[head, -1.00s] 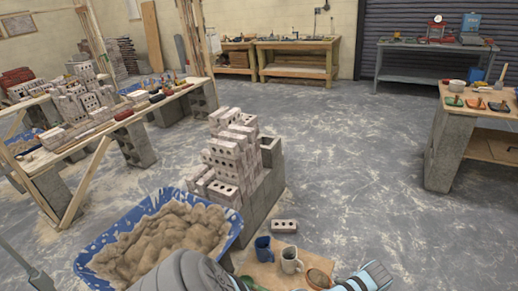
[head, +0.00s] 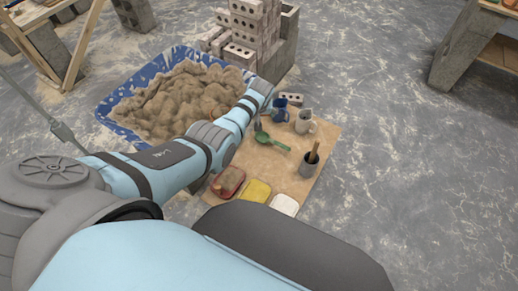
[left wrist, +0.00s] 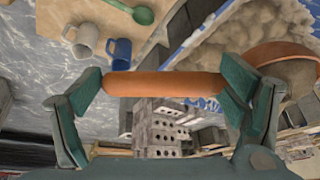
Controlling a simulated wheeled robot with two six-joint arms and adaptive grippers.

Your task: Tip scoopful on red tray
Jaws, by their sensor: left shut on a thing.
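The red tray (head: 221,193) is on the tan board, near side, with a brownish patch inside it; my left forearm passes close behind it. My left gripper (left wrist: 160,85) is shut on the orange-brown handle of a scoop (left wrist: 128,84); the handle lies level across the fingers in the left wrist view. The scoop's brown bowl (left wrist: 282,54) is at the right edge, partly cut off, and I cannot tell clearly how much sand is in it. In the head view the arm ends by the sand tub, and the scoop is hidden. My right gripper is not in view.
The blue tub (head: 107,112) holds a sand heap. On the board (head: 262,166) are a yellow tray (head: 255,192), a white tray (head: 285,205), a green scoop (head: 273,141), a blue mug (head: 280,112), a grey mug (head: 303,122) and a pot (head: 309,170). Bricks (head: 250,30) stand behind.

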